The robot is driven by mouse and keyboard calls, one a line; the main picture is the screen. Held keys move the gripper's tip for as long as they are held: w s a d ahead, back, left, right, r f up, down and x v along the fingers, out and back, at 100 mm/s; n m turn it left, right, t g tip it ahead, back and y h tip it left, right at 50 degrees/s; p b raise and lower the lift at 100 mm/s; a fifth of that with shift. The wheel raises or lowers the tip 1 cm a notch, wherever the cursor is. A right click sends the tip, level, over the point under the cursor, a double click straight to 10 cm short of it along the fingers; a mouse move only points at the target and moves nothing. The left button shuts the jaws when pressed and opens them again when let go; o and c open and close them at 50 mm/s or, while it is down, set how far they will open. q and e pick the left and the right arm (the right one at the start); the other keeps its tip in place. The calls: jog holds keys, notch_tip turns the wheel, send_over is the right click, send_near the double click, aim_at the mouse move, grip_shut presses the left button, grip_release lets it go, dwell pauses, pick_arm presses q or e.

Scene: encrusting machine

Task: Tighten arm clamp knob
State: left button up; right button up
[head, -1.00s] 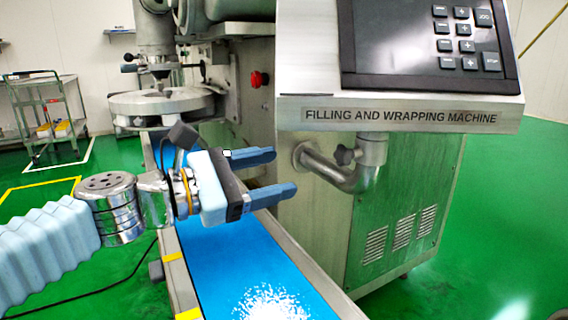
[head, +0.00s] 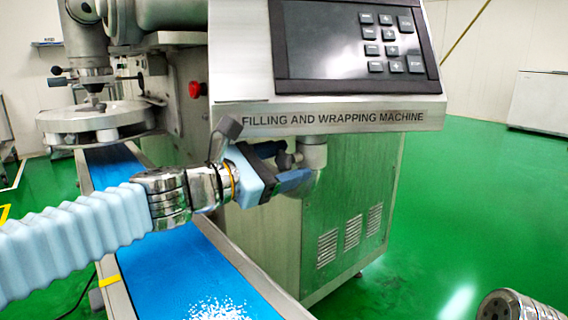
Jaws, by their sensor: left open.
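The arm clamp knob (head: 285,159) is a small dark grey knob on the steel support arm (head: 315,153) under the control panel. In the head view my left gripper (head: 294,164) reaches in from the left in front of the machine. Its two blue fingers are spread, one above and one below the knob in the picture. The fingers hide part of the knob and the pipe elbow. I cannot tell whether they touch the knob. My right gripper is out of view.
The control panel (head: 355,40) hangs just above my left gripper. A blue conveyor belt (head: 180,265) runs below my left arm. A round steel turntable (head: 100,118) and a red button (head: 195,89) are at the left. The green floor at the right is open.

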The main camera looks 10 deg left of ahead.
pick_arm(q)
jog(key=c, duration=1)
jog(key=shift+f, duration=0.15)
jog(key=m+b, duration=0.2)
jog(key=shift+f+m, duration=0.1)
jog(key=shift+m, duration=0.3)
jog(key=m+b, duration=0.3)
jog(key=m, duration=0.1)
jog(key=shift+w, duration=0.1)
jog(key=m+b, duration=0.2)
jog(key=m, duration=0.2)
jog(key=shift+m, duration=0.3)
jog(key=shift+a+r+m+b, duration=0.1)
jog(key=shift+r+m+b, duration=0.15)
jog(key=shift+m+b, duration=0.65)
jog(key=shift+c, duration=0.2)
jog(key=shift+r+m, duration=0.1)
jog(key=shift+m, duration=0.2)
jog(key=shift+a, duration=0.1)
